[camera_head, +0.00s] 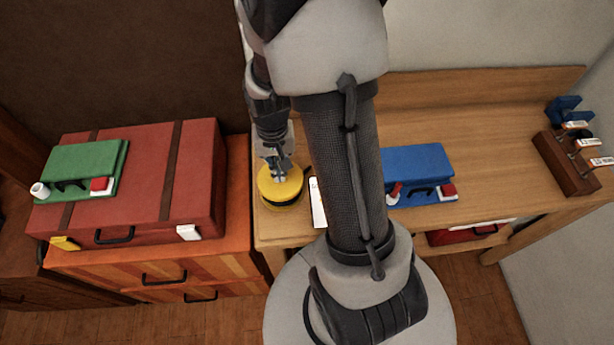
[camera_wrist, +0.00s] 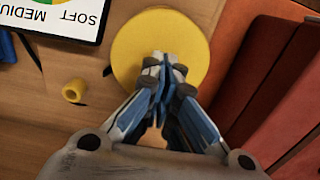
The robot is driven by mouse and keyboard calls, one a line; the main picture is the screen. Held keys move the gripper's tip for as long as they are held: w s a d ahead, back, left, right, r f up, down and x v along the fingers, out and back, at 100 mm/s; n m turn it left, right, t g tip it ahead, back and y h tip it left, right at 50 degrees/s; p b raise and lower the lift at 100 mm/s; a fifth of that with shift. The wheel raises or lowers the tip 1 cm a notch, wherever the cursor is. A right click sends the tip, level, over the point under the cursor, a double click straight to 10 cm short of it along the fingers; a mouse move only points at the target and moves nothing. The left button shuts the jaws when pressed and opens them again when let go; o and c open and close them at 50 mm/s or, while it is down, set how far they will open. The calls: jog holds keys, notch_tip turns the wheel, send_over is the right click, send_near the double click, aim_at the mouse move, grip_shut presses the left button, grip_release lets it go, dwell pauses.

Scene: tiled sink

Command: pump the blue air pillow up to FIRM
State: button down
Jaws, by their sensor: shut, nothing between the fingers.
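My gripper (camera_head: 277,175) is shut and empty, pointing down over a round yellow disc-shaped pad (camera_head: 282,194) at the left end of the wooden table. In the wrist view the fingertips (camera_wrist: 165,62) overlap the pad (camera_wrist: 150,30); I cannot tell whether they touch it. A white card (camera_head: 318,203) lies just right of the pad, partly behind my arm. In the wrist view the card (camera_wrist: 80,17) reads SOFT and MEDIU, with the rest cut off. No blue pillow can be made out clearly; a blue piece (camera_wrist: 6,46) shows at the wrist view's left edge.
A small yellow ring (camera_wrist: 74,91) lies near the card. A blue case (camera_head: 416,165) with a handle sits right of my arm. A red suitcase (camera_head: 190,180) carries a green case (camera_head: 90,160). A wooden rack (camera_head: 565,165) stands at the table's right end.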

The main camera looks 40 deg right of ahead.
jog(key=shift+r, duration=0.1)
dwell(0.3)
notch_tip(320, 180, up, 6)
jog(key=p, duration=0.4)
jog(key=shift+p, duration=0.4)
jog(key=s+a+r+n+t+b, duration=0.2)
jog(key=s+a+r, duration=0.3)
jog(key=r, duration=0.3)
jog(key=s+a+r+n+t+b, duration=0.2)
jog(key=s+a+r+n+b, duration=0.2)
jog(key=s+r, duration=0.4)
jog(key=shift+s+a+r+n+t, duration=0.3)
jog(key=shift+a+r+n, duration=0.1)
jog(key=shift+a, duration=0.5)
